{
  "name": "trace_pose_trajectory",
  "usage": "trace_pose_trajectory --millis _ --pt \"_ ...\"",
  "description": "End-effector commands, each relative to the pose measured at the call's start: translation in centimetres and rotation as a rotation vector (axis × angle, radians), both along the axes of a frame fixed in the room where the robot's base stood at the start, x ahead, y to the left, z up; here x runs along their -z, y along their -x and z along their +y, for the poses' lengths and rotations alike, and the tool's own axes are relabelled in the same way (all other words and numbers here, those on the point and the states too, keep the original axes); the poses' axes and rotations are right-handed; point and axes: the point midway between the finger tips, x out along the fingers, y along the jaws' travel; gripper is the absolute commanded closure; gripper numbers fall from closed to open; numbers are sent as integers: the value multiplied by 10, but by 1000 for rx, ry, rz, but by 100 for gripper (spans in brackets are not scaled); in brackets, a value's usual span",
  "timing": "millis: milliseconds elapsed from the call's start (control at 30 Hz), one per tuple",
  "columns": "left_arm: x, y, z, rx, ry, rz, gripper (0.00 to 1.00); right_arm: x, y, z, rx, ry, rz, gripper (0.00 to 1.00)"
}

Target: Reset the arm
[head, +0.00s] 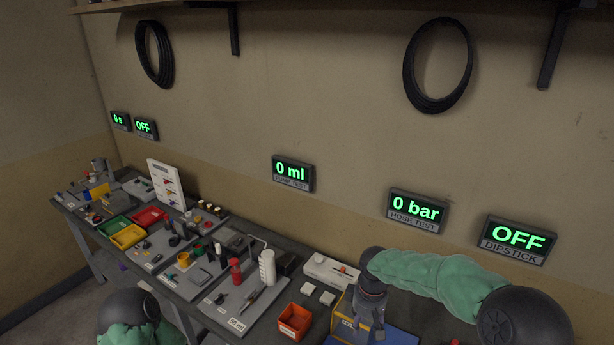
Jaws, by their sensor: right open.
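My right arm comes in from the right in a green sleeve and bends down over the bench's near right part. My right gripper (366,318) points downward there, dark grey, in front of a yellowish and blue item (345,331). It is open, and I see nothing held in it. Its fingertips are small and partly hidden, so I cannot tell whether they touch anything. My left arm shows only as a dark joint and green sleeve at the bottom left; its gripper is out of the frame.
The long bench (205,318) carries a red bottle (236,272), a white bottle (267,268), an orange-red bin (295,321), green, yellow (128,236) and red trays and a white sign (166,185). Wall displays include HOSE TEST (418,210) and DIPSTICK (515,240). Space above the bench is mostly free.

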Motion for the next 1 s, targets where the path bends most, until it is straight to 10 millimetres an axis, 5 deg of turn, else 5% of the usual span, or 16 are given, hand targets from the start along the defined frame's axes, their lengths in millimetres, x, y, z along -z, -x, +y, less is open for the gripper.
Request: trace_pose_trajectory --millis 267,567,767,1000 --pt "0 0 0 0 0 0 60 40 13 7 43 -54 22 50" --pt "0 1 0 0 0 1 60 108 46 20 155 -156 59 50" --pt "0 0 0 0 0 1 60 172 94 32 315 -249 101 50" --pt "0 0 0 0 0 1 60 239 179 43 618 -332 146 50"
